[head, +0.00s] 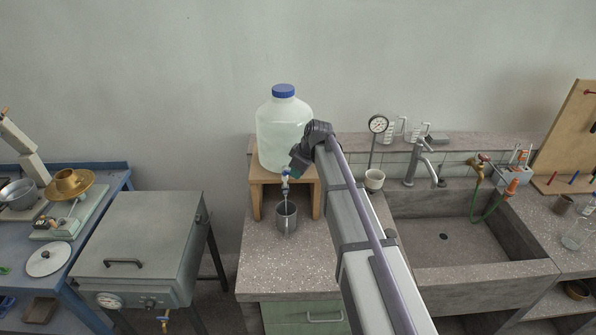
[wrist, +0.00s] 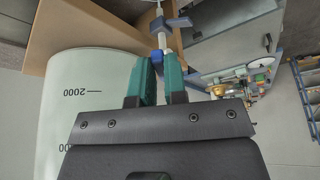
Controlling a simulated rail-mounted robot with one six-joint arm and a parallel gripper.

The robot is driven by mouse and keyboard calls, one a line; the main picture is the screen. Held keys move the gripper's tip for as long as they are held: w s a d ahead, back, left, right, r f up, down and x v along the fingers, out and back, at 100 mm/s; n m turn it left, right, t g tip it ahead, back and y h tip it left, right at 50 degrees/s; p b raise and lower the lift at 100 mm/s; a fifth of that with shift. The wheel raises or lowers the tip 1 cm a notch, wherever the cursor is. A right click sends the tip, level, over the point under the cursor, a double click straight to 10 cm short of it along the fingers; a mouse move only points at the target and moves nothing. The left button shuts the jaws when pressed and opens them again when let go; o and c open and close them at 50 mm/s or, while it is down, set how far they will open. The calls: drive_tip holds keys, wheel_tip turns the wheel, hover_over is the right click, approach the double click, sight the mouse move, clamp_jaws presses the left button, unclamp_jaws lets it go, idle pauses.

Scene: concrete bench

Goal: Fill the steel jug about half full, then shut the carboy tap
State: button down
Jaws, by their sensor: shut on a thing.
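The carboy (head: 283,130) is a large translucent bottle with a blue cap on a wooden stand, its wall also filling the left of the wrist view (wrist: 85,110). Its tap (head: 285,178) is white and blue at the front. My gripper (head: 294,168) is at the tap; in the wrist view, its teal fingers (wrist: 160,75) are closed at the tap's blue part (wrist: 157,55). The steel jug (head: 286,217) stands upright on the bench below the tap. A pale strip shows between tap and jug; I cannot tell if it is water. The level inside the jug is unclear.
The wooden stand (head: 256,180) carries the carboy. A grey metal box (head: 140,240) is on the left. Bench in front of the jug is clear.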

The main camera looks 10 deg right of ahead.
drive_tip(key=c, duration=1.2)
unclamp_jaws()
drive_tip(key=shift+o, duration=0.2)
drive_tip(key=shift+r, duration=0.1)
drive_tip(key=p+v, duration=1)
drive_tip(key=shift+r, duration=0.3)
drive_tip(key=shift+s+d, duration=0.1)
